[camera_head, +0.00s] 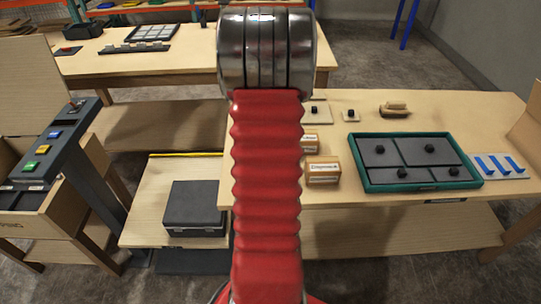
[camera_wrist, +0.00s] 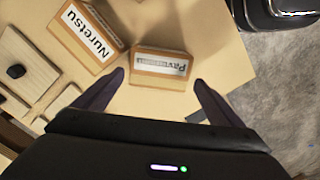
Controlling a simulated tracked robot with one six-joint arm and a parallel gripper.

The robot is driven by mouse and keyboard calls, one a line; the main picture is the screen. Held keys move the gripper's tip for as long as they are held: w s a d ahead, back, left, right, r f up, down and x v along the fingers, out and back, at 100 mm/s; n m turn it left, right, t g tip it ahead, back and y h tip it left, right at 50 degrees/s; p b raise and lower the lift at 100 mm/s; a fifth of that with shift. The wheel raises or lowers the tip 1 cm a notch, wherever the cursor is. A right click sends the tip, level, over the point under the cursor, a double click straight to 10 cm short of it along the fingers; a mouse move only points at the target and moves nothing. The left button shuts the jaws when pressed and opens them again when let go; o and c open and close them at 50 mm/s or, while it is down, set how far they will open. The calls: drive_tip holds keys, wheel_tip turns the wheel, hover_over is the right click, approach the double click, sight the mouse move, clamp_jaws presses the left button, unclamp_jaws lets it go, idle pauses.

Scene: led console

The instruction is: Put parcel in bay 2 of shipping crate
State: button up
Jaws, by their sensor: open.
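Two small tan boxes with white labels, either of which could be the parcel, stand on the right bench: a farther one (camera_head: 318,140) and a nearer one (camera_head: 322,173). In the wrist view, one box (camera_wrist: 92,38) reads "Nuretsu" and sits tilted at upper left. The other box (camera_wrist: 160,66) lies ahead of and between my fingertips. My gripper (camera_wrist: 158,82) is open and empty; it is hidden behind my arm in the head view. A wooden crate (camera_head: 62,222) with dark compartments stands at far left; its bay numbers are not readable.
A grey console (camera_head: 65,140) with several coloured buttons and a lever stands over the crate. A dark case (camera_head: 195,207) lies on a low platform. A green tray (camera_head: 365,180) with dark knobbed lids and a blue-barred rack (camera_head: 500,168) occupy the right bench.

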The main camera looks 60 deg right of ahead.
drive_tip(key=shift+f, duration=1.5)
drive_tip(key=shift+f, duration=2.55)
drive_tip(key=c, duration=1)
wheel_tip(320, 180, up, 10)
drive_tip(key=shift+r, duration=0.1)
